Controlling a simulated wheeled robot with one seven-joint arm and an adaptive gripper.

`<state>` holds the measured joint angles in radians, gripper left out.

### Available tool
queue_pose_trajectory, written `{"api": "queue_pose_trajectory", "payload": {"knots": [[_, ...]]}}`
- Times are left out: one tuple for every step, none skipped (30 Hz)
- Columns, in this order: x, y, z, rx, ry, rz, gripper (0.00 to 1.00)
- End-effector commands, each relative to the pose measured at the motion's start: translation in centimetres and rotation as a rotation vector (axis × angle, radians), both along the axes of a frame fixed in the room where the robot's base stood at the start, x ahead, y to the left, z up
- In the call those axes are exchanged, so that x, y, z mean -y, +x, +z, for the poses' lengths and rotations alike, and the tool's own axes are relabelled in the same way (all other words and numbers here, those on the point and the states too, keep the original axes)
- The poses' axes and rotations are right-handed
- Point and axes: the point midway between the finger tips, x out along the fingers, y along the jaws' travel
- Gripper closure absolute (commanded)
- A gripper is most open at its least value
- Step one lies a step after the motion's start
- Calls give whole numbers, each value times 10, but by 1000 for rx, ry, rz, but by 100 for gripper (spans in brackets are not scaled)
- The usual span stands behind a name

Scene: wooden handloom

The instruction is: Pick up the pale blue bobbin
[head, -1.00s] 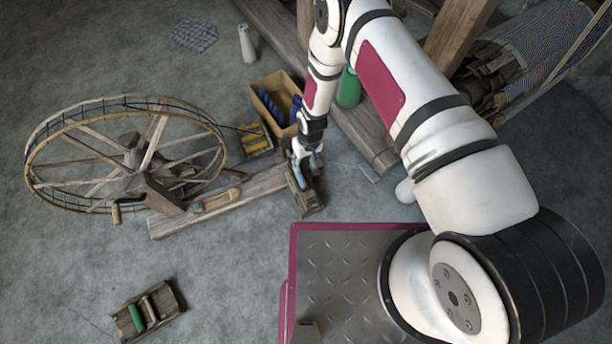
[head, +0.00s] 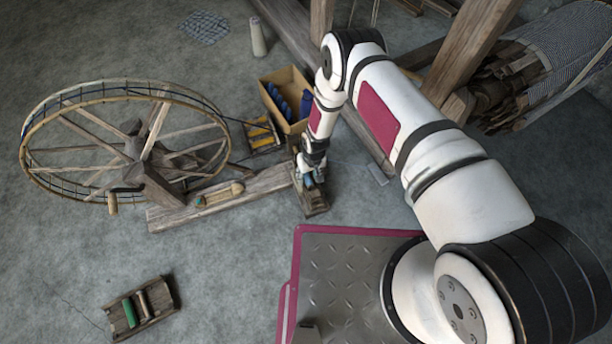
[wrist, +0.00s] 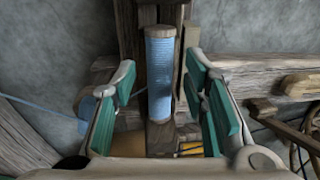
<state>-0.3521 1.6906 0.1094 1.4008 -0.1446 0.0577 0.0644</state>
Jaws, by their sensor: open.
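The pale blue bobbin (wrist: 160,75) stands upright in the wrist view, with brown wooden ends, in a small wooden holder (head: 316,208) at the end of the wheel's plank. In the head view the bobbin (head: 308,181) is mostly covered by my gripper. My gripper (wrist: 165,85) is open, its green-padded fingers on either side of the bobbin, with a visible gap on each side in the wrist view. I cannot tell how far the bobbin reaches in between the fingers.
A spinning wheel (head: 150,170) stands left on a wooden plank (head: 225,200). A box (head: 268,102) of dark blue bobbins and a yellow-bobbin rack (head: 262,137) stand behind. A rack (head: 165,308) with green and brown bobbins lies front left. Loom beams (head: 470,55) are at right.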

Motion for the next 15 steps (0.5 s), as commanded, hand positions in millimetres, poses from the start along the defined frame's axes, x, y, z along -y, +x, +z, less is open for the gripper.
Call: {"api": "queue_pose_trajectory", "payload": {"knots": [[-1,-1,-8,-1,0,0,60],[-1,-1,-10,0,0,0,60],[-1,-1,-11,0,0,0,60],[-1,-1,-12,0,0,0,60],[-1,0,-11,0,0,0,60],[-1,0,-11,0,0,0,60],[-1,0,-11,0,0,0,60],[-1,0,-10,0,0,0,60],[-1,-1,-10,0,0,0,60],[-1,-1,-10,0,0,0,67],[-1,-1,-10,0,0,0,73],[-1,-1,-10,0,0,0,82],[-1,-1,-10,0,0,0,89],[-1,-1,-10,0,0,0,96],[-1,-1,-10,0,0,0,98]]}}
